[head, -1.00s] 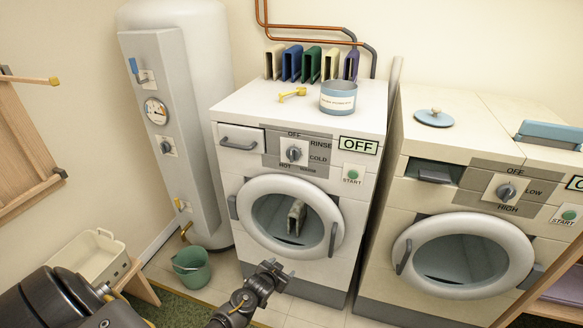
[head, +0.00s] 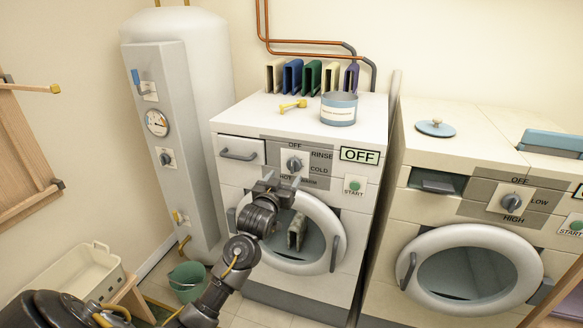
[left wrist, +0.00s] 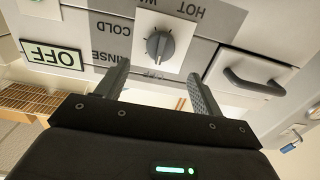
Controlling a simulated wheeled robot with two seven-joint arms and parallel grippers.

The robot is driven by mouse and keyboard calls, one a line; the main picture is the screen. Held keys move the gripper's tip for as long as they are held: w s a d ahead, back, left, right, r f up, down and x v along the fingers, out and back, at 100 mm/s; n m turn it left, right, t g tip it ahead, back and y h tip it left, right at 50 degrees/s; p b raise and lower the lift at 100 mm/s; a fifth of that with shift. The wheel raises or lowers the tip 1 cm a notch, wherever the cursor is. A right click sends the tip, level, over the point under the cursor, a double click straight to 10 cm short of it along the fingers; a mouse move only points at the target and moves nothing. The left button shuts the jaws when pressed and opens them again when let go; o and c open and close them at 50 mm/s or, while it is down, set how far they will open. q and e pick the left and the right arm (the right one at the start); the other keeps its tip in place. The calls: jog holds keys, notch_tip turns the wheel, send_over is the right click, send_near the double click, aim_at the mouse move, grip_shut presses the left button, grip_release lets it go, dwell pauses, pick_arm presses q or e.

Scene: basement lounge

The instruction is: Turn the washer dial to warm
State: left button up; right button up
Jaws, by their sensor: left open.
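The washer (head: 228,185) is the left white machine. Its grey dial (head: 295,164) sits on a white square plate with OFF, RINSE, COLD, HOT and WARM around it, some labels partly covered by my gripper. The display (head: 360,155) reads OFF. My left gripper (head: 283,181) is open and empty, just in front of and below the dial in the head view. In the left wrist view, upside down, the dial (left wrist: 159,46) lies ahead between the lines of the two spread fingers (left wrist: 159,72), which do not appear to touch it. My right gripper is not in view.
The washer's round door (head: 325,220) is just below my gripper, and a drawer (head: 240,151) is left of the dial. The START button (head: 355,186) is at right. A dryer (head: 460,205) stands to the right, a white water heater (head: 180,110) to the left.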

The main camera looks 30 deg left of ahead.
aim_at(292, 167)
pick_arm(q)
jog(key=x, duration=0.6)
jog(key=shift+w+p, duration=0.1)
jog(key=shift+p, duration=0.2)
jog(key=shift+w+a, duration=0.15)
jog(key=shift+w, duration=0.55)
jog(key=c, duration=1)
jog(key=shift+o, duration=0.2)
